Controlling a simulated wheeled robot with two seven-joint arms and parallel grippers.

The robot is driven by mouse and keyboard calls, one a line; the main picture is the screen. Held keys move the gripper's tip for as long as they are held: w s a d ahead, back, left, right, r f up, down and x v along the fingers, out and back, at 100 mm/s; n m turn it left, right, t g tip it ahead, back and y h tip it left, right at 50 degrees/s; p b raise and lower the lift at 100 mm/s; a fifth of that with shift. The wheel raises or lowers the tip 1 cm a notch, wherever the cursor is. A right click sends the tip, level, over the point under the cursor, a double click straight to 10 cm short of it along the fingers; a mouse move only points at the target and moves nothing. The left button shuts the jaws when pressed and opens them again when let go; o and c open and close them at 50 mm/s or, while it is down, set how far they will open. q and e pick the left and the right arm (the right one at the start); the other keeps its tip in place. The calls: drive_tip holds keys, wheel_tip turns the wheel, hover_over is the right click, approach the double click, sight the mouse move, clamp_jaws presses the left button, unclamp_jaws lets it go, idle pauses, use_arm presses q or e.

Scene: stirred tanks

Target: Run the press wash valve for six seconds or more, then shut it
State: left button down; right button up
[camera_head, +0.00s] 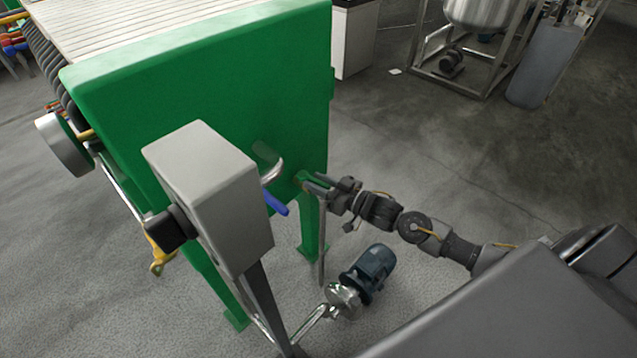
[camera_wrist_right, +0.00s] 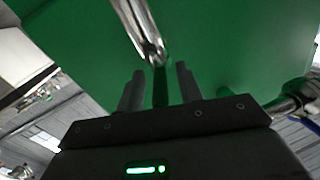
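The green press (camera_head: 210,90) fills the left and middle of the head view. A curved metal pipe (camera_head: 272,172) comes out of its face, with a blue lever (camera_head: 276,204) below it. My right gripper (camera_head: 306,183) is at the press face, right of the blue lever and apart from it. In the right wrist view its two fingers (camera_wrist_right: 158,85) stand apart. A narrow dark green piece (camera_wrist_right: 160,88) shows between them, below a shiny pipe end (camera_wrist_right: 148,35); I cannot tell whether it is a valve handle or is touched. My left gripper is out of view.
A grey box (camera_head: 205,185) on a post stands in front of the press, with a dark knob-like part on its left. A blue motor pump (camera_head: 365,270) sits on the floor below my right arm. A steel tank (camera_head: 480,12) stands far back. Floor to the right is open.

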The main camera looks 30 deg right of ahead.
drive_tip(key=shift+c, duration=0.5)
clamp_jaws()
